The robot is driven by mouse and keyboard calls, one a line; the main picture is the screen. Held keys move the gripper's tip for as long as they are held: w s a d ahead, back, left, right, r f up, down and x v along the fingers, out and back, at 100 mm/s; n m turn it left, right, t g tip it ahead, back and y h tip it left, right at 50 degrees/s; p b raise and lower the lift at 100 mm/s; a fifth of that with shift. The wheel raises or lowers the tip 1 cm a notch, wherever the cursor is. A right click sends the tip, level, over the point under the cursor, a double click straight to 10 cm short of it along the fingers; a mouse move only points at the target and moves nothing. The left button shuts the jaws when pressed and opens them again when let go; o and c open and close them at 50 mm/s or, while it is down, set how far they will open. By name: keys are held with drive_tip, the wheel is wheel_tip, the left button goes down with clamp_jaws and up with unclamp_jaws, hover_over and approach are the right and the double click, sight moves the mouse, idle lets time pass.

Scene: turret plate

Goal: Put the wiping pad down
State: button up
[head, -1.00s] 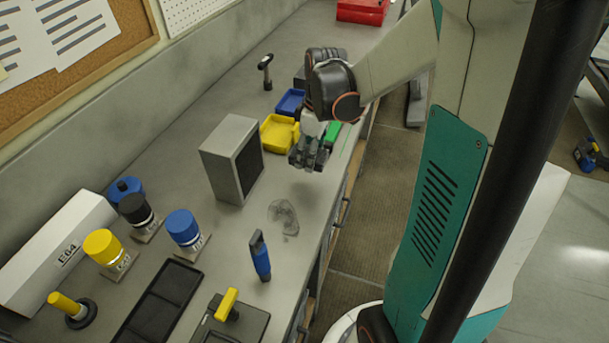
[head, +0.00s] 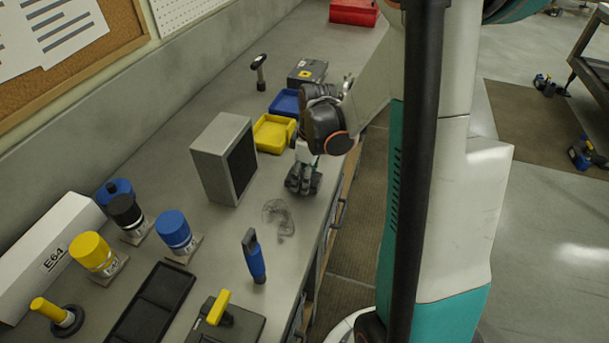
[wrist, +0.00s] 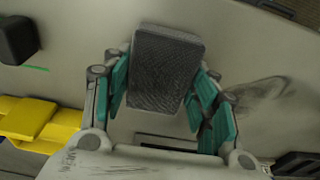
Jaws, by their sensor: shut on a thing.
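The wiping pad (wrist: 167,65) is a dark grey, textured block between the teal fingers of my gripper (wrist: 163,88) in the wrist view. The fingers are shut on its two sides. In the head view my gripper (head: 303,182) is low over the grey bench (head: 215,250), near its front edge, just beyond a dark smudge (head: 278,217). The pad is hard to make out there, and I cannot tell whether it touches the bench. The smudge also shows right of the pad in the wrist view (wrist: 258,98).
A grey box with a dark face (head: 224,160) stands left of my gripper. A yellow bin (head: 273,134) and a blue bin (head: 285,103) lie behind it. A blue-handled tool (head: 253,257) stands nearer. Bare bench surrounds the smudge.

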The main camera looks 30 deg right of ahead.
drive_tip(key=shift+f, duration=0.2)
drive_tip(key=o, duration=1.1)
drive_tip(key=shift+r, duration=0.15)
drive_tip(key=r+p, duration=0.1)
drive_tip(key=r, duration=0.3)
drive_tip(key=r+p, duration=0.1)
drive_tip(key=r, duration=0.3)
drive_tip(key=s+d+r+p, duration=0.1)
drive_tip(key=r, duration=0.3)
drive_tip(key=shift+p, duration=0.3)
drive_tip(key=shift+s+a, duration=0.1)
